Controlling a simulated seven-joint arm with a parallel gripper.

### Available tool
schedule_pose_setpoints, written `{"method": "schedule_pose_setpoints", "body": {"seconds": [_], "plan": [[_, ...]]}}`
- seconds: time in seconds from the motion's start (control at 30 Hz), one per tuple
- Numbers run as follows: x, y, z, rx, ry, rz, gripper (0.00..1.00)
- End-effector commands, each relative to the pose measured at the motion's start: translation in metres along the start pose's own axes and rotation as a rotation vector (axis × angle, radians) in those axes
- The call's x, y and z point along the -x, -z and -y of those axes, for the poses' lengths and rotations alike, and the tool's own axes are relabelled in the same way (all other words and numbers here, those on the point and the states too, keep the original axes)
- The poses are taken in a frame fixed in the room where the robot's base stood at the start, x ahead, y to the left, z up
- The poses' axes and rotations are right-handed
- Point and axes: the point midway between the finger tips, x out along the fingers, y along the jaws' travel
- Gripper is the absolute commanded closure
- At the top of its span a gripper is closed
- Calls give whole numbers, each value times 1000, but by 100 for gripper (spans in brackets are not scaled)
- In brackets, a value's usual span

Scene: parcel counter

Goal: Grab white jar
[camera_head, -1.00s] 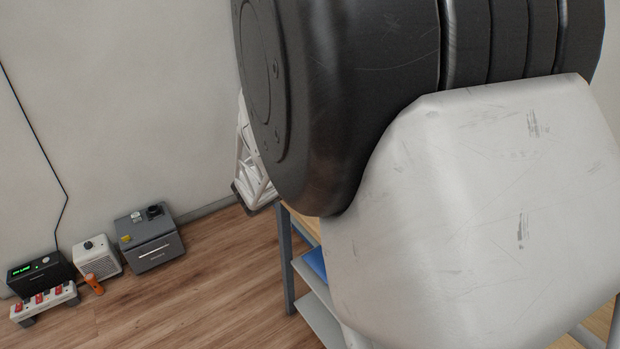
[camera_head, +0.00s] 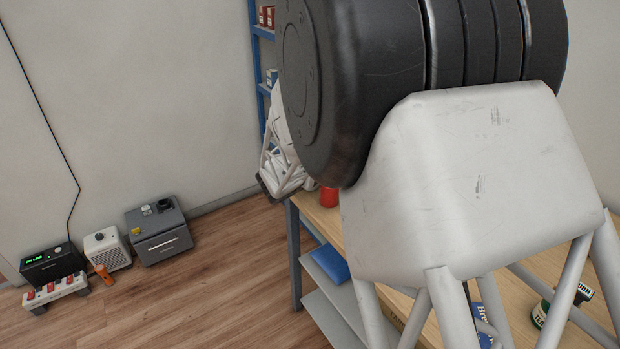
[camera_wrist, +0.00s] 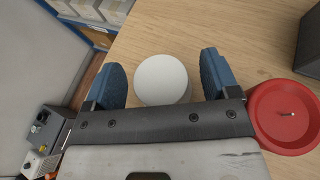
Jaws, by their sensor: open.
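In the wrist view, a round white top, likely the white jar (camera_wrist: 161,80), stands on the wooden counter (camera_wrist: 215,22). My gripper (camera_wrist: 162,82) is open, with one blue finger to the left of the white jar and the other to its right. The lower side of the jar is hidden by my gripper. In the head view my arm covers the middle, and neither the fingertips nor the white jar can be made out.
A red dish-like object (camera_wrist: 284,116) stands right of the right finger. A dark box (camera_wrist: 310,45) is at the far right. The counter's left edge is near the left finger. In the head view, a green-labelled tin (camera_head: 541,314) and blue box (camera_head: 490,308) are on the counter.

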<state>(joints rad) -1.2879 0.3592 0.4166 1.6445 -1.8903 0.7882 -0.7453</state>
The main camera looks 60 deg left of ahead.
Motion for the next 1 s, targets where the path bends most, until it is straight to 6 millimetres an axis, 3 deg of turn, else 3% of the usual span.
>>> {"method": "schedule_pose_setpoints", "body": {"seconds": [0.4, 0.77, 1.0], "plan": [[0, 0, 0, 0, 0, 0, 19], [0, 1, 0, 0, 0, 0, 74], [0, 1, 0, 1, 0, -1, 75]]}}
